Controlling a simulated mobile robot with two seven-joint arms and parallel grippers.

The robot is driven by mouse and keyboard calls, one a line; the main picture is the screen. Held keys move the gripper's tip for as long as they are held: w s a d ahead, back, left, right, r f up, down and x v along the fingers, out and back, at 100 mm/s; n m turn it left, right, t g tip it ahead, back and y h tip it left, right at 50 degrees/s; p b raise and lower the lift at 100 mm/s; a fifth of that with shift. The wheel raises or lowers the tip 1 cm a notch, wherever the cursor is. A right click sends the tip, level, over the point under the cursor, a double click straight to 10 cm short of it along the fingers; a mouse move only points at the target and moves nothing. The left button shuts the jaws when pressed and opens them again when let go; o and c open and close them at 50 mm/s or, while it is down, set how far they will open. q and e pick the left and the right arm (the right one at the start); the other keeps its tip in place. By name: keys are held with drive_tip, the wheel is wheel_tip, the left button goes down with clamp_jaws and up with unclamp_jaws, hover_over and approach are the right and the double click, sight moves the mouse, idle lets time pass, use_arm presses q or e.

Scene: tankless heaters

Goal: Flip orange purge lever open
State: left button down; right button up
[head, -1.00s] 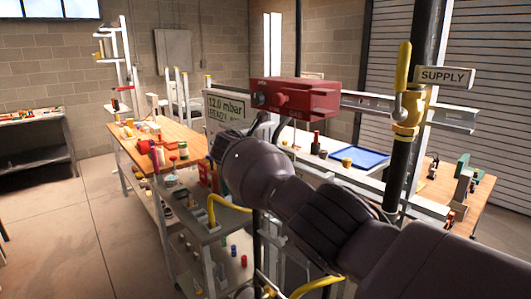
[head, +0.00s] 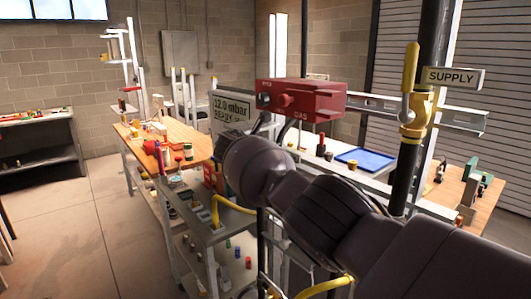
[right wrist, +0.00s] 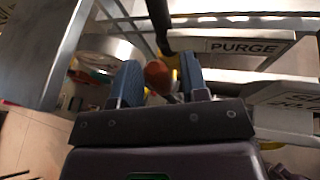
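The orange lever (right wrist: 157,76) shows in the right wrist view as a rounded orange-red end. It lies between the two blue fingers of my right gripper (right wrist: 158,82), with a gap visible on each side. The fingers stand apart, so the gripper is open. A white PURGE label (right wrist: 245,47) is just beyond, at the upper right. In the head view my right arm comes in from the right and hides the lever and its own gripper. My left gripper is in neither view now.
A red gas box (head: 300,98) and a pressure display (head: 231,110) stand beyond my arm. A black pipe with a yellow-handled valve (head: 411,75) and SUPPLY sign (head: 453,77) rises at the right. A wooden bench (head: 180,143) with parts stands behind.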

drive_tip(key=shift+r, duration=0.1)
drive_tip(key=shift+p+v, duration=1.8)
drive_tip(key=shift+v, duration=3.6)
